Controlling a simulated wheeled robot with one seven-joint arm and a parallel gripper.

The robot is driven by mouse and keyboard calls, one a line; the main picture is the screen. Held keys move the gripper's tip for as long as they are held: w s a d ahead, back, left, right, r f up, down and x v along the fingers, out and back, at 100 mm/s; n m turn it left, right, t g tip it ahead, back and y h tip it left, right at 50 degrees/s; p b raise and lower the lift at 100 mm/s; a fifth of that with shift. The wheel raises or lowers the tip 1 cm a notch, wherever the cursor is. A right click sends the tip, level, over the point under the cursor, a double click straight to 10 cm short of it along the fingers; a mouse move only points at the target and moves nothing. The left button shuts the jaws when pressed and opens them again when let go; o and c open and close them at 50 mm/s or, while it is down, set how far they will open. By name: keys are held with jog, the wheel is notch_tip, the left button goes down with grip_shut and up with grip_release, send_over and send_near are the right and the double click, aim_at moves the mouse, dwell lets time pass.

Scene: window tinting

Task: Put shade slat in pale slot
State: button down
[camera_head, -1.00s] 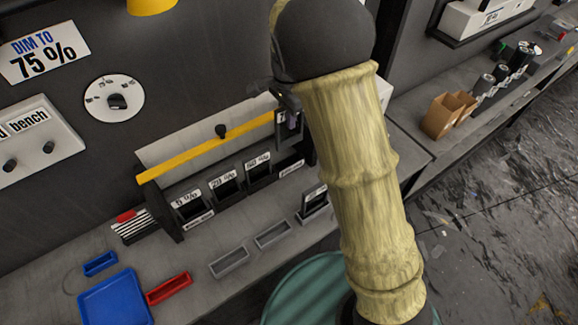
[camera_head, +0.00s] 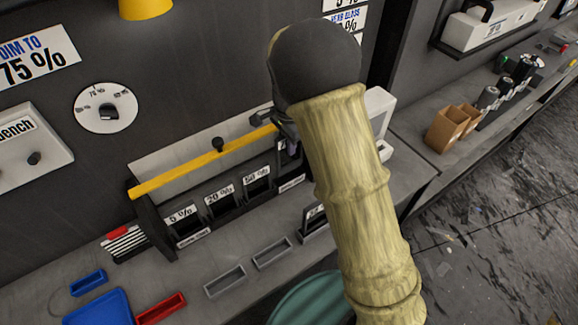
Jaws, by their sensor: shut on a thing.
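My gripper (camera_head: 283,124) is at the right end of the rack, partly hidden behind my pale yellow arm. It is shut on a dark slat (camera_head: 286,150) with a white label, too covered to read. The slat is upright at the rack's rightmost place, above a small label (camera_head: 291,185) that I cannot read clearly. I cannot tell how deep it sits in a slot. The black rack (camera_head: 155,228) also holds slats marked 5% (camera_head: 180,217), 20% (camera_head: 219,196) and 50% (camera_head: 257,178).
A yellow bar (camera_head: 195,164) runs above the rack. Two empty grey trays (camera_head: 226,281) (camera_head: 272,253) and a grey holder with a dark slat (camera_head: 313,217) stand in front. A blue tray (camera_head: 98,309) and a red tray (camera_head: 160,308) lie at front left.

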aim_at(289, 161)
jog(key=shift+f, duration=1.6)
jog(key=shift+f+p, duration=0.55)
jog(key=shift+f, duration=1.35)
jog(key=c, duration=1.5)
grip_release()
jog(key=shift+f, duration=0.1)
jog(key=shift+o, duration=0.2)
notch_tip(289, 161, up, 12)
jog(key=shift+r+b, duration=0.15)
jog(key=shift+b, duration=0.7)
